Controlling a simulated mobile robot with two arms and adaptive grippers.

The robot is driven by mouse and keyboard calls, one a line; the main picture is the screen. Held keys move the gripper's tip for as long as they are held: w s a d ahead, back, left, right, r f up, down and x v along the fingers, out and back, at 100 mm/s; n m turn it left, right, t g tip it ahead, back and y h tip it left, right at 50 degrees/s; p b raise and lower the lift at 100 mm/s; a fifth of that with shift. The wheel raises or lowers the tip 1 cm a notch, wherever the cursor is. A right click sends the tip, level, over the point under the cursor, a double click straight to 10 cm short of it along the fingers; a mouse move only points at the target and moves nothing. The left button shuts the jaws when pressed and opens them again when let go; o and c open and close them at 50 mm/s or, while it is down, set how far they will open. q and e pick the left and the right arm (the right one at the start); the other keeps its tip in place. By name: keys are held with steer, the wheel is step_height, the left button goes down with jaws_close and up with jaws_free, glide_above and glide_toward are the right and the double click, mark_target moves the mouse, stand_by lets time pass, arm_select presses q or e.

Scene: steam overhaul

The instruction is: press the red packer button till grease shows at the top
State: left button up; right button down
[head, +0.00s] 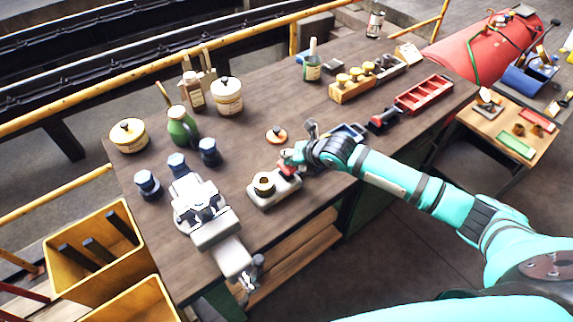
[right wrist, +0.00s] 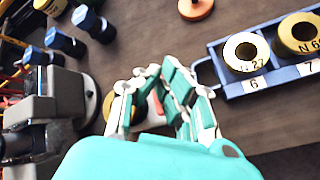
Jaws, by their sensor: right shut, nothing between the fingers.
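The packer (head: 272,194) is a pale grey block near the front edge of the bench, with a brass cup (head: 264,183) on its left part. The red button (head: 287,169) is at its right end, mostly covered by my right gripper (head: 291,157). My right gripper is shut and empty, with its fingertips at or just above the button; I cannot tell whether they touch it. In the right wrist view the fingers (right wrist: 153,80) hide most of the packer. The cup's opening looks dark; no grease can be made out. My left gripper is not in view.
A blue tray (right wrist: 232,95) with numbered rings lies right of the gripper. A small orange-lidded disc (head: 276,136) lies behind. Bare bench lies left of the packer.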

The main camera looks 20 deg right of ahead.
steer(key=shift+s+f+b, duration=0.15)
steer(key=shift+f+b, duration=0.35)
steer(key=shift+f, duration=0.5)
stand_by(0.3)
stand_by(0.4)
steer(key=shift+r+p, duration=1.35)
steer(key=shift+r, duration=0.2)
step_height(320, 180, up, 3)
steer(key=shift+f+p, duration=0.1)
steer(key=shift+p, duration=1.15)
steer(key=shift+r+p, duration=0.65)
steer(key=shift+r, duration=0.55)
